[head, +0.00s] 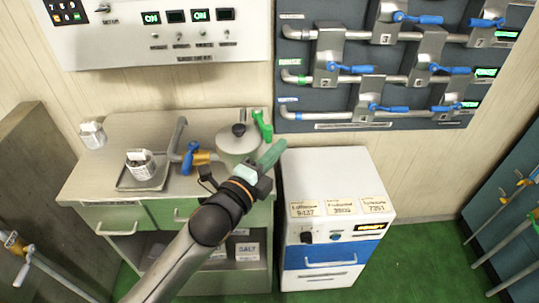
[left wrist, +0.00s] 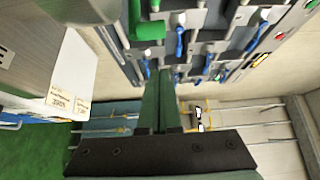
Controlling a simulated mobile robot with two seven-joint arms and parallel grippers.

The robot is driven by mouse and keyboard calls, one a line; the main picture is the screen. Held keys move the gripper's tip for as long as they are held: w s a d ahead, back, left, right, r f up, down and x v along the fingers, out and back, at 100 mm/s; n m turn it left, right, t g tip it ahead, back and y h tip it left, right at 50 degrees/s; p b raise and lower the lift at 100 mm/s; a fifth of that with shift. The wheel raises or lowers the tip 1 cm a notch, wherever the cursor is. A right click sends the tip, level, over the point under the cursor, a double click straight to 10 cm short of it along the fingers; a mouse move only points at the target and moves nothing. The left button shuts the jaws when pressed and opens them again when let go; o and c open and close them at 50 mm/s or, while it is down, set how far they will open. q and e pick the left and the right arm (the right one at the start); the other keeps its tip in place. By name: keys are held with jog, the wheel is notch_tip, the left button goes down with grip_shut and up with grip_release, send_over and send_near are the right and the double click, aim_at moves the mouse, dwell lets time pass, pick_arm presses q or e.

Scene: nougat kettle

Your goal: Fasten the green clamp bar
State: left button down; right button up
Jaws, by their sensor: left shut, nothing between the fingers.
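The green clamp bar (head: 261,122) stands raised at the back right of the steel kettle (head: 236,152), whose lid has a black knob. In the left wrist view a green piece (left wrist: 148,31), apparently the clamp bar, shows near the top, beyond and left of the fingertips. My left gripper (head: 280,147) is shut and empty, just right of the kettle and in front of the clamp bar, apparently apart from it. Its closed green fingers also show in the left wrist view (left wrist: 160,75). My right gripper is not in view. The arm hides part of the counter front.
Left of the kettle are a pipe with a blue-handled valve (head: 189,157) and a tray (head: 126,184) with a container. A white cabinet (head: 335,170) stands right of the counter. A valve panel (head: 400,75) hangs behind. Green floor lies open at right.

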aim_at(264, 133)
pick_arm(q)
jog(key=x, duration=0.6)
jog(key=a, duration=0.2)
jog(key=a+p, duration=0.1)
jog(key=a, duration=0.1)
jog(key=shift+s, duration=0.4)
jog(key=a+p, duration=0.2)
jog(key=shift+s+a+r, duration=0.15)
jog(key=shift+s+a, duration=0.1)
jog(key=shift+a, duration=0.3)
